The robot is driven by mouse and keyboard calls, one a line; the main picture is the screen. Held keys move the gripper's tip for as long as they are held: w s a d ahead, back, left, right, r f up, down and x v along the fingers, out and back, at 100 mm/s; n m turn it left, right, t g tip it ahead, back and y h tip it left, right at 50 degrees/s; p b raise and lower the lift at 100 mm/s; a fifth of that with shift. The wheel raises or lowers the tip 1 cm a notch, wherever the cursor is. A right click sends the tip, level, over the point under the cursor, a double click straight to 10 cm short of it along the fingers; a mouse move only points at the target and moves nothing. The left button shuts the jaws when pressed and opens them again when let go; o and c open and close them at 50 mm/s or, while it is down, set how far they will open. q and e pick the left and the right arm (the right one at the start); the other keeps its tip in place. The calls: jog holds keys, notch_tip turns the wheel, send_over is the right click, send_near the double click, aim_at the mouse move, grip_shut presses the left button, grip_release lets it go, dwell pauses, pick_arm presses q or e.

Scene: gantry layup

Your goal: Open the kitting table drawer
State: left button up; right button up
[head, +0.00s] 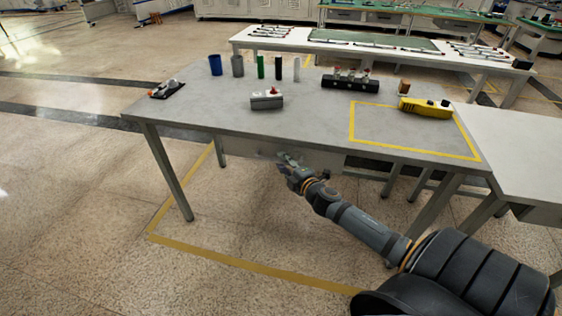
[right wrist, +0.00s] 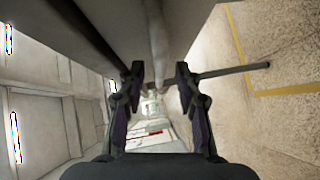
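The kitting table (head: 210,105) has a grey top. A light grey drawer front (head: 322,161) shows under its near edge, partly hidden behind my right gripper (head: 287,159). The drawer appears closed, with no open tray sticking out. In the right wrist view my right gripper (right wrist: 159,74) has its two fingers apart. A pale rounded bar (right wrist: 158,42) runs between and beyond the fingertips, along the underside of the table. It looks like the drawer's handle, but I cannot tell whether the fingers touch it. My left gripper is not in view.
On the tabletop stand several cylinders, including a blue cup (head: 215,65), a grey box (head: 266,101), a black rack (head: 350,81) and a yellow tool (head: 425,107). A table leg (head: 170,170) stands to the left. The floor in front is clear.

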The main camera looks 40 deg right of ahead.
jog(key=shift+w+f, duration=0.15)
jog(key=shift+w, duration=0.8)
grip_shut()
